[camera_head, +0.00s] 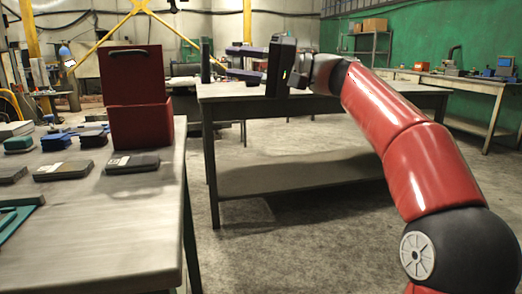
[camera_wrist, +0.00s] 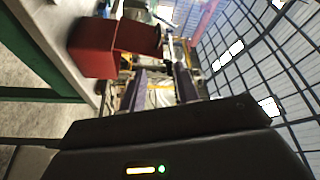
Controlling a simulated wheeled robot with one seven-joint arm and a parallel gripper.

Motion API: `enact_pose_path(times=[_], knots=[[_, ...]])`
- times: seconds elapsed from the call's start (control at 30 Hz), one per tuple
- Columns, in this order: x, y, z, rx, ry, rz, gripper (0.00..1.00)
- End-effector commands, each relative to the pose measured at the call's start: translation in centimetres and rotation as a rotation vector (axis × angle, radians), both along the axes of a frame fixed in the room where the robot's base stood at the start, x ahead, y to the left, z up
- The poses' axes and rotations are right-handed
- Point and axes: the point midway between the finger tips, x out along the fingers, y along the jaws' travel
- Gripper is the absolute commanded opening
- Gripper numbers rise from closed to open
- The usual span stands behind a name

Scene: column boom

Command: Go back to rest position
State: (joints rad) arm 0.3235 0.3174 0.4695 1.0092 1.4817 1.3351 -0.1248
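My gripper (camera_head: 229,62) is held up at the end of my raised red arm, in front of the far grey table in the head view. Its two fingers point left and stand apart with nothing between them. The wrist view also shows the two fingers of my gripper (camera_wrist: 160,78) apart, with only background in the gap. The gripper appears clear of the objects on the left table.
The left table (camera_head: 105,235) holds a red box with a raised lid (camera_head: 141,122), several dark flat cases (camera_head: 64,170) and blue and green items. The red box also shows in the wrist view (camera_wrist: 95,58). The far table (camera_head: 300,105) stands behind my arm. Floor (camera_head: 290,235) between is clear.

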Motion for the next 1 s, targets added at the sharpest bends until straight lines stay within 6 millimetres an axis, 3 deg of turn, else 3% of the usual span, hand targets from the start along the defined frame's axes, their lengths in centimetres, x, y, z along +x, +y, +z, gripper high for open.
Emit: enact_pose_path(times=[0.27,0.57,0.67,0.77,1.0], knots=[[-1.6,2.3,-3.6,-0.181,0.041,-0.064,0.32],[-5.2,2.4,-11.1,-0.513,0.096,-0.208,0.32],[-7.6,0.9,-14.8,-0.673,0.111,-0.282,0.32],[-11.2,-2.3,-19.4,-0.870,0.121,-0.374,0.32],[-21.1,-12.7,-29.8,-1.287,0.105,-0.541,0.32]])
